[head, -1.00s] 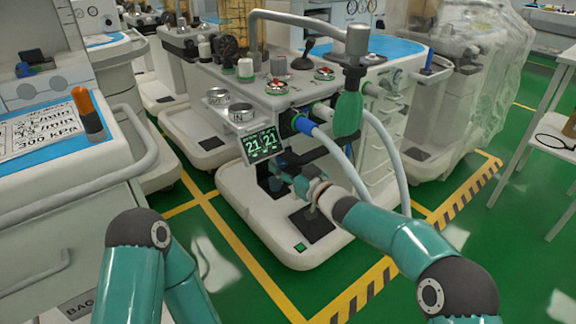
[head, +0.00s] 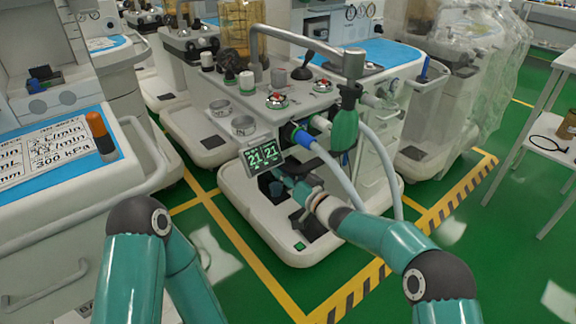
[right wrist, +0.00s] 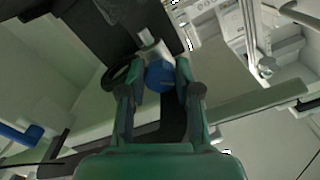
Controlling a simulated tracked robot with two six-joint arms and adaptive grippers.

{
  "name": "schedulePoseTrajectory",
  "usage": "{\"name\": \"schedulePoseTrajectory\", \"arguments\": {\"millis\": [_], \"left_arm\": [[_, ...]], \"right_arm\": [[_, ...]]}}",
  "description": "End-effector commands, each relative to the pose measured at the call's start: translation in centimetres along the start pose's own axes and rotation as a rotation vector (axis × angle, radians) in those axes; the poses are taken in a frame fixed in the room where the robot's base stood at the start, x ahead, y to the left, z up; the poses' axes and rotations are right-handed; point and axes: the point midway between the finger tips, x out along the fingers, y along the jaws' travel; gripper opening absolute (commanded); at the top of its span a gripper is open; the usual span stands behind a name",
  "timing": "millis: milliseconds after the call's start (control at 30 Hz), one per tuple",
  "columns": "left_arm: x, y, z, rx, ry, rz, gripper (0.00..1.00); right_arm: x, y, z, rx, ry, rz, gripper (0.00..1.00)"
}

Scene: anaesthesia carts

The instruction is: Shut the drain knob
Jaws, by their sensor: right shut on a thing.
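A round blue knob (right wrist: 159,75) on a pale stem, which I take for the drain knob, sits between the fingers of my right gripper (right wrist: 160,66) in the right wrist view. The gripper is shut on it, one finger on each side. In the head view, my right gripper (head: 287,181) reaches under the small green-lit screen on the front of the middle cart (head: 237,192). The knob is hard to make out there. My left arm enters at the lower left, but its gripper is out of view.
A grey hose (head: 338,178) and a green bag (head: 344,130) hang close beside my right forearm. The screen (head: 262,156) is just above the gripper. A nearer cart (head: 62,205) stands at the left.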

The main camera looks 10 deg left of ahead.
Motion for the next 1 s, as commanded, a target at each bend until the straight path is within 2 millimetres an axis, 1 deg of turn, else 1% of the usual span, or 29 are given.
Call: {"name": "schedulePoseTrajectory", "arguments": {"millis": [300,333,467,833,1000], "left_arm": [[0.0,0.0,0.0,0.0,-0.001,0.0,0.4],[0.0,0.0,0.0,0.0,-0.001,0.0,0.4],[0.0,0.0,0.0,0.0,-0.001,0.0,0.4],[-0.1,0.0,0.0,0.0,0.0,0.0,0.4],[-0.1,0.0,0.0,0.0,-0.001,0.0,0.4]], "right_arm": [[0.0,0.1,0.0,0.017,0.002,0.0,0.0],[0.0,0.1,0.0,0.016,0.002,0.0,0.36],[0.0,0.1,0.0,0.016,0.002,0.0,0.57],[-0.2,0.1,0.0,0.015,0.002,0.0,0.57],[-1.2,0.1,-0.1,0.016,0.001,0.0,0.57]]}}
